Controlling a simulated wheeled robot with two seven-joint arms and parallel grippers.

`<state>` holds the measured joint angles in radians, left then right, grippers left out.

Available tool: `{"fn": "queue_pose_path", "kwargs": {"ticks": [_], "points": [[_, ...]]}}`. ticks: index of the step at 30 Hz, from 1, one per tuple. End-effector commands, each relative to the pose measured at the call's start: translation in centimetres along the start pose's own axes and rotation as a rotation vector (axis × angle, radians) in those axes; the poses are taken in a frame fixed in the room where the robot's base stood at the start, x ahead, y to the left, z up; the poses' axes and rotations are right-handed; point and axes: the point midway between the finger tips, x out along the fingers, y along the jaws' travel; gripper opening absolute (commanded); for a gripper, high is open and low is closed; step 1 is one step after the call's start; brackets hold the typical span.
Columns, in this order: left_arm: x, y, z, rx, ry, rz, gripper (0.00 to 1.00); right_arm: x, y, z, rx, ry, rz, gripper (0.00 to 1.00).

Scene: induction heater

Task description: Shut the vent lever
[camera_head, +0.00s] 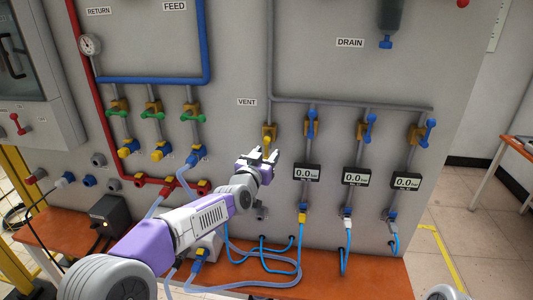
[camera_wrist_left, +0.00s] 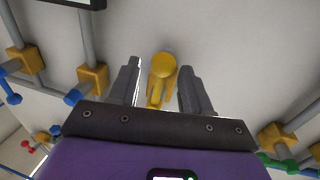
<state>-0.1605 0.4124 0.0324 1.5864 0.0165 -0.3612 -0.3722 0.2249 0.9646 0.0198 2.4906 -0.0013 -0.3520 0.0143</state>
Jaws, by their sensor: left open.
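The yellow vent valve (camera_head: 269,131) sits on a grey pipe just right of and below the VENT label (camera_head: 247,102) in the head view. Its yellow lever shows in the left wrist view with a round knob (camera_wrist_left: 163,65) facing the camera. My left gripper (camera_head: 260,157) is in front of the panel at the valve's lower side. In the left wrist view the open fingers (camera_wrist_left: 157,88) stand one on each side of the lever, with gaps visible on both sides. The gripper partly hides the lever's lower part in the head view. My right gripper is out of view.
Blue-levered valves (camera_head: 311,122) stand to the right above several displays (camera_head: 306,173). Green-levered valves (camera_head: 152,110) stand to the left. Blue hoses (camera_head: 262,263) hang low over the orange bench (camera_head: 350,285). The panel between the vent valve and the first blue-levered valve is bare.

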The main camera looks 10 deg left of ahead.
Motion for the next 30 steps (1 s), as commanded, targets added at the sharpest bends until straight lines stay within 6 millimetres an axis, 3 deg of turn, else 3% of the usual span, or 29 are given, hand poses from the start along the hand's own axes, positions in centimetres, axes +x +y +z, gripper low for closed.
{"fn": "queue_pose_path", "kwargs": {"ticks": [12,21,30], "points": [[0.81,-0.02,0.05,0.000,0.000,0.000,0.47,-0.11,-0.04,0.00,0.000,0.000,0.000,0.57],[0.79,-0.01,0.05,0.000,0.000,0.000,0.01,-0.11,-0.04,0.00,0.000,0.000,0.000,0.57],[0.74,-0.09,0.07,-0.004,0.001,-0.002,0.00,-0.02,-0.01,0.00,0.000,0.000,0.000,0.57]]}}
